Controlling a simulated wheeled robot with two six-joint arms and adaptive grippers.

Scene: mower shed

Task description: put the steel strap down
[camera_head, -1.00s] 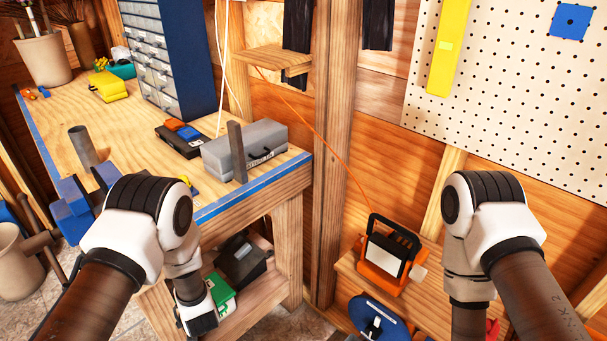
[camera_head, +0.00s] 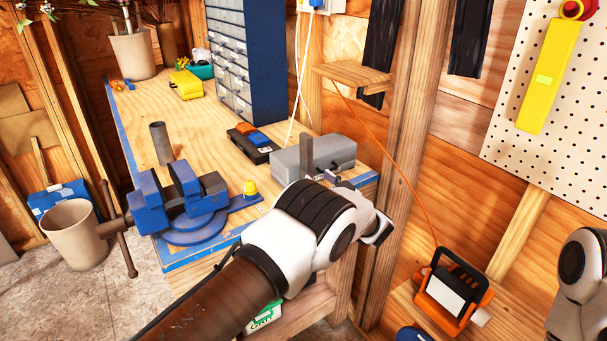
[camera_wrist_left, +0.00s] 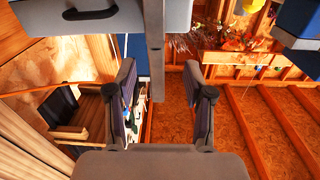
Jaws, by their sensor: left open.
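The steel strap (camera_head: 306,156) is a narrow dark grey bar. It stands upright at the bench's front right, in front of the grey case. In the left wrist view the strap (camera_wrist_left: 154,45) runs down from the top edge, and its lower end shows between the finger tips. My left gripper (camera_wrist_left: 160,68) is open, with a finger on each side of the strap and a gap on both sides. In the head view the left gripper (camera_head: 332,179) is mostly hidden behind my wrist, just right of the strap's foot. My right gripper is outside the frames; only its arm shows.
The workbench (camera_head: 205,108) holds a grey case (camera_head: 335,150), a blue vise (camera_head: 185,200), a small yellow-topped item (camera_head: 251,189), a black and blue tool (camera_head: 253,143) and a drawer cabinet (camera_head: 255,60). A wooden post (camera_head: 405,150) stands right of the bench. An orange work light (camera_head: 450,293) sits lower right.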

